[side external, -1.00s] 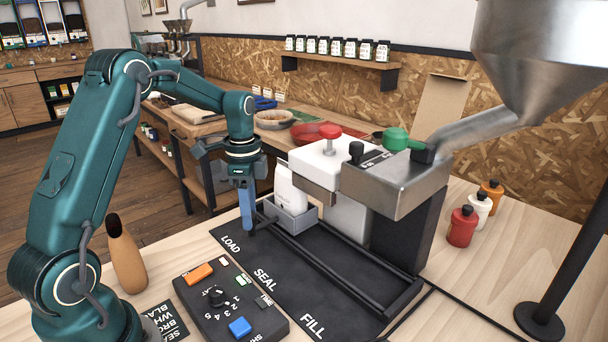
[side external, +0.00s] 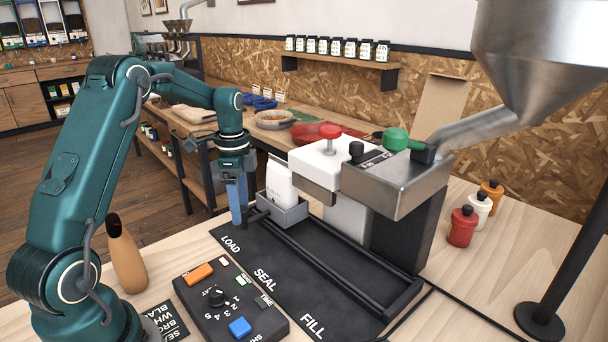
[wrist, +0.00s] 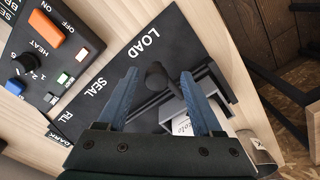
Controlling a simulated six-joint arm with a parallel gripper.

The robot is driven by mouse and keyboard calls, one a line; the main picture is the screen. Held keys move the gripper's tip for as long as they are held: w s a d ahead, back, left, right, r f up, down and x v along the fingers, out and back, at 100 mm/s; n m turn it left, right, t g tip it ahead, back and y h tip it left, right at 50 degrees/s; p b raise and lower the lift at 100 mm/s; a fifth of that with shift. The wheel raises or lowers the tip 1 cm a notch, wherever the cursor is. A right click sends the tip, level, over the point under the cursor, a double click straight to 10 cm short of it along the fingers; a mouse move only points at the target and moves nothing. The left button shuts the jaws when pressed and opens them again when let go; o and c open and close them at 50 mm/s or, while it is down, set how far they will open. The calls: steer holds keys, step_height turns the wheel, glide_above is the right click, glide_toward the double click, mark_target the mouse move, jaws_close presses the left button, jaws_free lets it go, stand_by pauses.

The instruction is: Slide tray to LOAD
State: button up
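The small grey tray (side external: 288,217) holds a white bag (side external: 278,185) upright and sits at the far left end of the dark rails, beside the LOAD label (side external: 230,244). My gripper (side external: 239,218) is low by the tray's left side, near the dark handle. In the wrist view my gripper's blue fingers (wrist: 160,74) are apart, with the dark round handle knob (wrist: 155,76) between them; I see gaps beside the knob. The tray (wrist: 205,95) and bag (wrist: 232,122) are partly hidden behind the right finger there.
The sealing machine (side external: 325,163) and metal filler (side external: 395,180) stand behind the rails. The black mat (side external: 300,288) by SEAL and FILL is clear.

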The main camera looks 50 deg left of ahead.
steer(key=shift+r, duration=2.6)
steer(key=s+d+r+t, duration=0.3)
steer(key=s+d+r, duration=0.1)
steer(key=d+r, duration=0.7)
steer(key=s+d+f+n+t, duration=0.2)
steer(key=s+d+f+n, duration=0.4)
steer(key=s+n, duration=0.3)
steer(key=shift+s+d+f+t, duration=0.3)
steer(key=shift+s+d+f, duration=0.05)
steer(key=shift+s+d, duration=0.5)
steer(key=shift+a, duration=0.1)
